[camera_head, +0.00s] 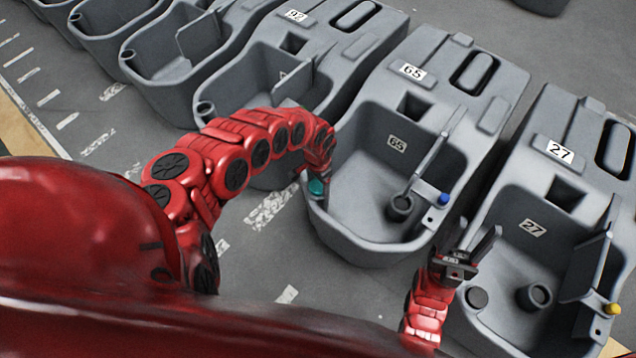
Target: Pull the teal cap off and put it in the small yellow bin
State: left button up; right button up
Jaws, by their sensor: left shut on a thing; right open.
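The teal cap (316,187) sits at the front left corner of the grey tank marked 65 (345,228). My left gripper (308,178) reaches in from the left and is shut on the teal cap; its fingers are partly hidden by my own arm. I cannot tell whether the cap is still seated on its neck. My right gripper (470,243) is open and empty, pointing up between tank 65 and the tank marked 27 (500,205). The small yellow bin is not in view.
A row of similar grey tanks runs to the upper left, one marked 92 (296,15). A blue cap (443,199) is on tank 65 and a yellow cap (612,309) on tank 27. Grey floor (320,300) with white markings lies free in front.

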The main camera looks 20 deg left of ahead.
aim_at(318, 186)
pick_arm(q)
jog(key=c, duration=0.8)
jog(key=shift+o, duration=0.2)
jog(key=shift+r+p, duration=1)
notch_tip(318, 186, up, 6)
jog(key=p, duration=0.5)
jog(key=shift+r+p, duration=0.1)
jog(key=shift+p, duration=0.3)
